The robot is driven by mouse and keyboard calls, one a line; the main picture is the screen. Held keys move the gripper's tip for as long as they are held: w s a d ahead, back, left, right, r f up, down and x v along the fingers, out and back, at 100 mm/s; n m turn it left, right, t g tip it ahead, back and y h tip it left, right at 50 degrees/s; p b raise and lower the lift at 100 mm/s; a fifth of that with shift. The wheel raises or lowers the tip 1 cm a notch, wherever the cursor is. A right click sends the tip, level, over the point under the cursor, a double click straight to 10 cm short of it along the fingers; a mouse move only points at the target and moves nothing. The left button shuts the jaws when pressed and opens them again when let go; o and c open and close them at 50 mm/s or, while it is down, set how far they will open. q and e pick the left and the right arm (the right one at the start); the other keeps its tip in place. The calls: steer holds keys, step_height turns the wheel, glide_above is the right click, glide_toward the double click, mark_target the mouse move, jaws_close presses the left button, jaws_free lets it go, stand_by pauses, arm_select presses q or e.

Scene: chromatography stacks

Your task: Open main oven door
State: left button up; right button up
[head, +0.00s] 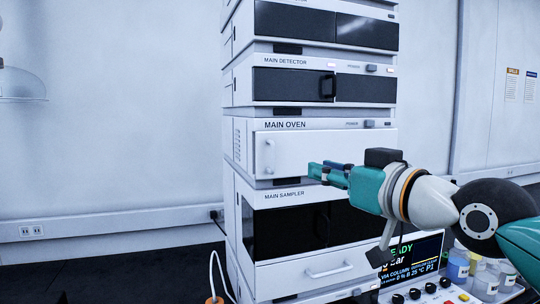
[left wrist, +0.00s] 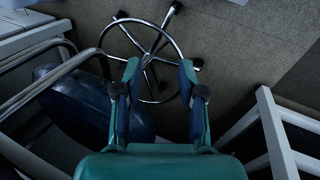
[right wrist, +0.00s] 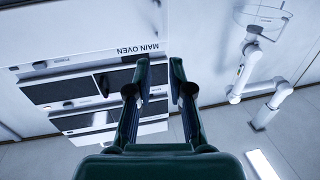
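The main oven (head: 285,125) is a white unit in the middle of the stack, its door (head: 310,148) closed. A pale vertical handle (head: 268,157) is on the door's left side. My right gripper (head: 318,171) is in front of the door's lower edge, to the right of the handle and apart from it. In the right wrist view its fingers (right wrist: 159,68) are parted and empty, and the oven's label (right wrist: 138,48) shows upside down. My left gripper shows only in the left wrist view (left wrist: 160,72), open and empty above the floor.
The main detector (head: 300,84) sits above the oven and the dark-fronted main sampler (head: 285,228) below. A control screen (head: 412,262) and sample jars (head: 458,268) stand at lower right. A wheeled stool base (left wrist: 150,60) is under my left gripper.

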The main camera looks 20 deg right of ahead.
mark_target(274, 156)
steer(key=p+x, duration=0.4)
steer(key=x, duration=1.3)
steer(key=shift+d, duration=0.1)
jaws_close()
